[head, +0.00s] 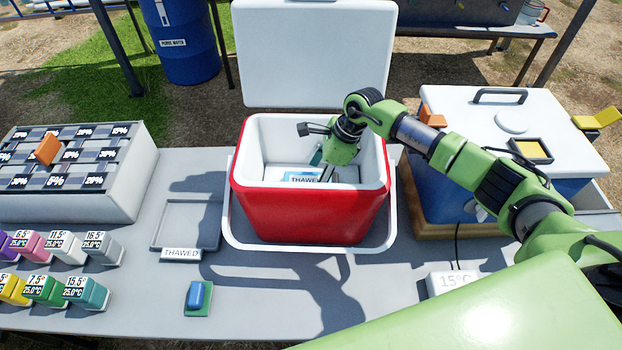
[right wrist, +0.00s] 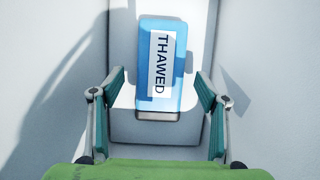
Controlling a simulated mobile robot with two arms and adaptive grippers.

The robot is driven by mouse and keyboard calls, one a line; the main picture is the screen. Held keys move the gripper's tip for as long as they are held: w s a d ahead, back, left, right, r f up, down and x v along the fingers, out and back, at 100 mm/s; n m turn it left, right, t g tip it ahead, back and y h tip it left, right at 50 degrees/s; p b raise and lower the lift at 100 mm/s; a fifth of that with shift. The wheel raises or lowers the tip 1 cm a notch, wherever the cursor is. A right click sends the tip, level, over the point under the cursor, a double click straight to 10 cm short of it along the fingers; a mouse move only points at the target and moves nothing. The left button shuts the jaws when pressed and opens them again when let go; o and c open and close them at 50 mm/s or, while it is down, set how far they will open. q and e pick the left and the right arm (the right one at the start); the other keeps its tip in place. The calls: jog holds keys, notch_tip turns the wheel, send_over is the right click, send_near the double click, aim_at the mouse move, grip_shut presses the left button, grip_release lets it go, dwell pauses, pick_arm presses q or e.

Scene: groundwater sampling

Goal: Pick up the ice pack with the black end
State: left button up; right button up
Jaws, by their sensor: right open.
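A blue ice pack (head: 298,178) with a white "THAWED" label lies inside the open red cooler (head: 305,215). In the right wrist view the ice pack (right wrist: 153,65) is centred, its long side running away from me. A narrow greyish end shows at its near side; I cannot tell whether it is black. My right gripper (head: 322,172) reaches down into the cooler over the ice pack. In the right wrist view its fingers (right wrist: 160,82) are spread to either side of the pack and hold nothing. My left gripper is not in view.
The cooler's white lid (head: 312,55) stands open behind it. An empty grey tray (head: 187,225) with a "THAWED" sign lies to the left. A white-lidded blue box (head: 510,125) stands to the right.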

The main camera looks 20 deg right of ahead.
jog(key=shift+x, duration=0.85)
jog(key=shift+w+r, duration=0.1)
jog(key=shift+r, duration=0.05)
jog(key=c, duration=1.4)
jog(key=shift+c, duration=0.2)
